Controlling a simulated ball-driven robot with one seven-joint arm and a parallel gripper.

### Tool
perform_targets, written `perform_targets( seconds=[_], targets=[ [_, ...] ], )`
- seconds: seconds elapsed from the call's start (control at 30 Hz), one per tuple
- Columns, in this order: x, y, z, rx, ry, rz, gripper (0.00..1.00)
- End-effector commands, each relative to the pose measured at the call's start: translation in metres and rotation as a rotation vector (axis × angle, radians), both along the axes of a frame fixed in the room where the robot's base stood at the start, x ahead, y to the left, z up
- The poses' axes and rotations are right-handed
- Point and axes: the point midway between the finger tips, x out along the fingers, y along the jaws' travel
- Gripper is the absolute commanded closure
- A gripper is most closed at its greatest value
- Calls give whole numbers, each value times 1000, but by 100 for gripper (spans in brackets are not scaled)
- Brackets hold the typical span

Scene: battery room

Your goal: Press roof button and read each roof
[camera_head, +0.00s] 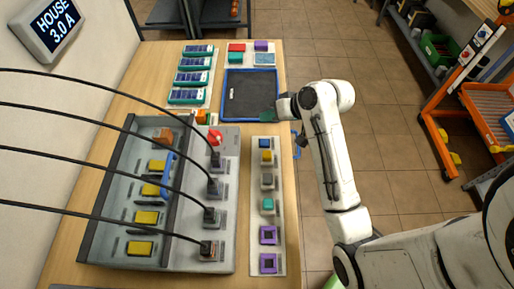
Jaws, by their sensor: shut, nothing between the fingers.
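A wall display (48,28) at the upper left reads "HOUSE 3.0 A". Several small blue panels with green edges (188,78), roof-like, lie in a column on a white board at the back of the table. I cannot tell which part is the roof button. A red knob or button (216,136) sits on the grey console (125,195). My gripper (270,115) is shut and empty at the front right corner of a blue-rimmed dark tray (250,70), with dark green at its tips. I cannot tell whether it touches the tray.
Black cables cross from the left into plugs on the console. A pale strip (268,220) holds coloured blocks along the table's right edge. Red, purple, teal and blue pieces lie behind the tray. An orange cart (485,100) stands at the right; floor between is clear.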

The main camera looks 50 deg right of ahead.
Motion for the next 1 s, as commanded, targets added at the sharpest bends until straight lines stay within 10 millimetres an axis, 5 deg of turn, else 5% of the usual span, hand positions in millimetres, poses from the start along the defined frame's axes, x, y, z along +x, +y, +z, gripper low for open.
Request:
perform_targets(
  seconds=[0.47,1.0],
  targets=[
    [0,0,-9,-1,2,1,100],
    [0,0,-66,-2,2,1,100]
  ],
)
